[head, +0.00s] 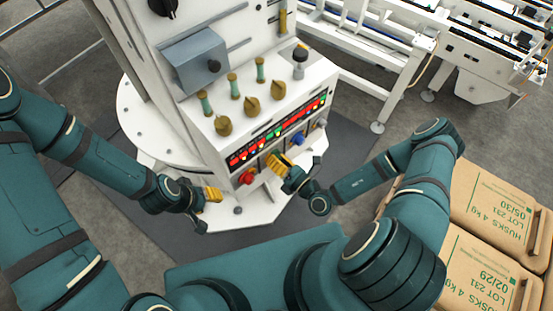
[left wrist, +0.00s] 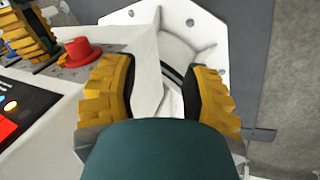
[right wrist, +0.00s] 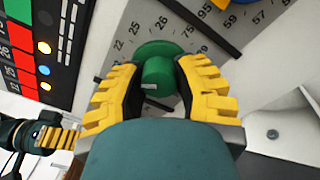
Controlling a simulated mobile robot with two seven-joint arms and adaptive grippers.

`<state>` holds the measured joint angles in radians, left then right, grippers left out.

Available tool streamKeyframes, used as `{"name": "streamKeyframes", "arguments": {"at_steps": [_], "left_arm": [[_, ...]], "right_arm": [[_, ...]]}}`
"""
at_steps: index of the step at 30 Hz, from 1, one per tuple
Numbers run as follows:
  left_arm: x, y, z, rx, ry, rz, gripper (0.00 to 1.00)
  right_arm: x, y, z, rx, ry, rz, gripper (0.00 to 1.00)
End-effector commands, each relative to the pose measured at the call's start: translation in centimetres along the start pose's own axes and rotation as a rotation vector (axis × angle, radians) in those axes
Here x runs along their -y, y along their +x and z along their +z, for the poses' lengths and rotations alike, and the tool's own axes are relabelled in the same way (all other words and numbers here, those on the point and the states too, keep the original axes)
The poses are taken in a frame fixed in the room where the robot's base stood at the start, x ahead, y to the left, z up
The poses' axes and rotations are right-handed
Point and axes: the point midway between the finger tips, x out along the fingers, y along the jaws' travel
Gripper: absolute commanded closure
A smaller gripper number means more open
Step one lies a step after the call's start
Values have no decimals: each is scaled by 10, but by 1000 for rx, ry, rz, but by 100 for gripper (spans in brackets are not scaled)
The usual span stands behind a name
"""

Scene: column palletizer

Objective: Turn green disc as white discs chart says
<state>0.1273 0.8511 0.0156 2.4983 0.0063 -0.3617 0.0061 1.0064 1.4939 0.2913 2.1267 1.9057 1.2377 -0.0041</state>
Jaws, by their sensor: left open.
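The green disc (right wrist: 160,72) is a round knob with a wider green flange in the right wrist view, on a grey dial plate printed with numbers. My right gripper (right wrist: 158,82) has its yellow fingers on either side of the knob, close against it; it also shows at the panel front in the head view (head: 281,163). My left gripper (head: 211,195) is open and empty, left of and below the red knob (head: 247,177). The black display strip (head: 277,132) has red and green cells with numbers. I cannot make out a white discs chart.
A blue knob (head: 299,138) sits right of my right gripper. Brass-coloured knobs (head: 251,105) and green-handled levers stand on the panel above. The red knob also shows in the left wrist view (left wrist: 80,50). Stacked cardboard-coloured sacks (head: 490,215) lie at the right.

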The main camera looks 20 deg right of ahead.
Motion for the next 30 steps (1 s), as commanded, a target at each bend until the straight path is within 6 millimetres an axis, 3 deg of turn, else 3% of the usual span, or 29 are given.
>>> {"name": "streamKeyframes", "arguments": {"at_steps": [14,30], "left_arm": [[-5,-12,-5,-10,-3,-1,53],[-24,-69,-20,-36,-10,3,53]], "right_arm": [[-2,0,1,-5,-77,-3,100],[-3,0,2,-23,-536,-23,100]]}}
